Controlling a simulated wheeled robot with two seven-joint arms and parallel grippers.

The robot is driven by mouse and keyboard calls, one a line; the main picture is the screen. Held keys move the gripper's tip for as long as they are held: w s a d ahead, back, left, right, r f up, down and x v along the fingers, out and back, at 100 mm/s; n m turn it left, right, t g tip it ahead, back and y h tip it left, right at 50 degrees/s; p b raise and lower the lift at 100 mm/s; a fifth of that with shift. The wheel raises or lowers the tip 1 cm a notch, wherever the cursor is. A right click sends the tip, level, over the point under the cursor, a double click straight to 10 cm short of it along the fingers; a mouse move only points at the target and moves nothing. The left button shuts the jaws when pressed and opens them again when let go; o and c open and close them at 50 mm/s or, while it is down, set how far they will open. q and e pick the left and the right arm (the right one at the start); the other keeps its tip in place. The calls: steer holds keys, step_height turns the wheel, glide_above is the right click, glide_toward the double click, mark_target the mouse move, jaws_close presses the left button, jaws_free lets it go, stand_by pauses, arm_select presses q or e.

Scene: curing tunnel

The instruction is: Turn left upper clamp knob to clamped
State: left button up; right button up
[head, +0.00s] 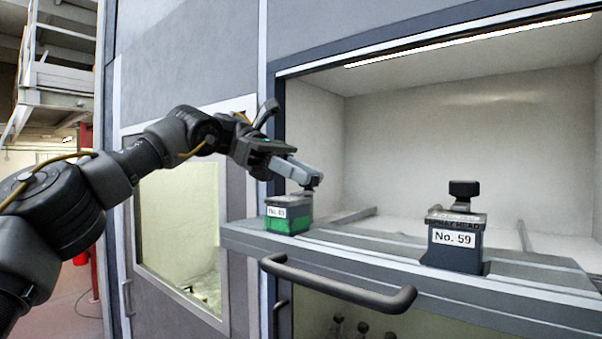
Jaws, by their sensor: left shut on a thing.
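A green and grey clamp block (289,215) with a partly readable number label sits at the left end of the grey ledge. My left gripper (311,180) reaches in from the left, right above this block. Its jaws are shut on the block's top knob, which they mostly hide, so I cannot tell which way the knob is turned. A second, dark grey block (455,250) labelled "No. 59" stands further right on the ledge. Its black knob (464,188) stands free on top. My right gripper is not in view.
The ledge (370,250) runs along the front of an open, lit chamber (470,125) with a bare back wall. A dark bar handle (340,287) sticks out below the ledge. A framed window (180,225) is at the left. Dark bottle-like shapes show low behind glass.

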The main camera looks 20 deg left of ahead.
arm_select(q)
steer(key=shift+r+m+g, duration=0.1)
steer(key=shift+m+g, duration=0.5)
steer(key=shift+m, duration=0.1)
steer(key=o, duration=1)
